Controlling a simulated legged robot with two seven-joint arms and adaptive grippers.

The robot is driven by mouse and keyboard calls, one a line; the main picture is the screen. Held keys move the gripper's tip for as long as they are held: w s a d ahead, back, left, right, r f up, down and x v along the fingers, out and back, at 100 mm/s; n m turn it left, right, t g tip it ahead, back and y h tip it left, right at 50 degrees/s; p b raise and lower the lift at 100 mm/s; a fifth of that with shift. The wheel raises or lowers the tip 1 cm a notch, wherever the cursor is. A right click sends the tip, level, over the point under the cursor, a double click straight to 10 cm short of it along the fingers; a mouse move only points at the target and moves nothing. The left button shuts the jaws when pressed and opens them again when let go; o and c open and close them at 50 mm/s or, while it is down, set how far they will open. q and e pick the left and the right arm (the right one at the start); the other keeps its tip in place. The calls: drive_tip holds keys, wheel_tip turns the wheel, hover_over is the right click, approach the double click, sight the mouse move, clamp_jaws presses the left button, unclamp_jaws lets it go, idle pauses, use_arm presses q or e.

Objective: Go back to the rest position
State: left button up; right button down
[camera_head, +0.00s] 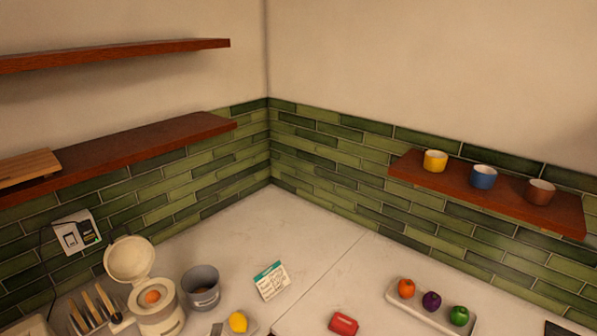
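Neither of my grippers shows in the head view, and no part of my arms can be made out. The view looks into a kitchen corner with a light countertop (290,228) below it. The task names no object to handle.
On the counter stand an open white appliance (130,262), a grey pot (201,287), a lemon (238,321), a card (271,281), a red object (343,324) and a tray (395,293) of produce. A right shelf (405,167) holds three cups. Two shelves hang left. The counter's corner is clear.

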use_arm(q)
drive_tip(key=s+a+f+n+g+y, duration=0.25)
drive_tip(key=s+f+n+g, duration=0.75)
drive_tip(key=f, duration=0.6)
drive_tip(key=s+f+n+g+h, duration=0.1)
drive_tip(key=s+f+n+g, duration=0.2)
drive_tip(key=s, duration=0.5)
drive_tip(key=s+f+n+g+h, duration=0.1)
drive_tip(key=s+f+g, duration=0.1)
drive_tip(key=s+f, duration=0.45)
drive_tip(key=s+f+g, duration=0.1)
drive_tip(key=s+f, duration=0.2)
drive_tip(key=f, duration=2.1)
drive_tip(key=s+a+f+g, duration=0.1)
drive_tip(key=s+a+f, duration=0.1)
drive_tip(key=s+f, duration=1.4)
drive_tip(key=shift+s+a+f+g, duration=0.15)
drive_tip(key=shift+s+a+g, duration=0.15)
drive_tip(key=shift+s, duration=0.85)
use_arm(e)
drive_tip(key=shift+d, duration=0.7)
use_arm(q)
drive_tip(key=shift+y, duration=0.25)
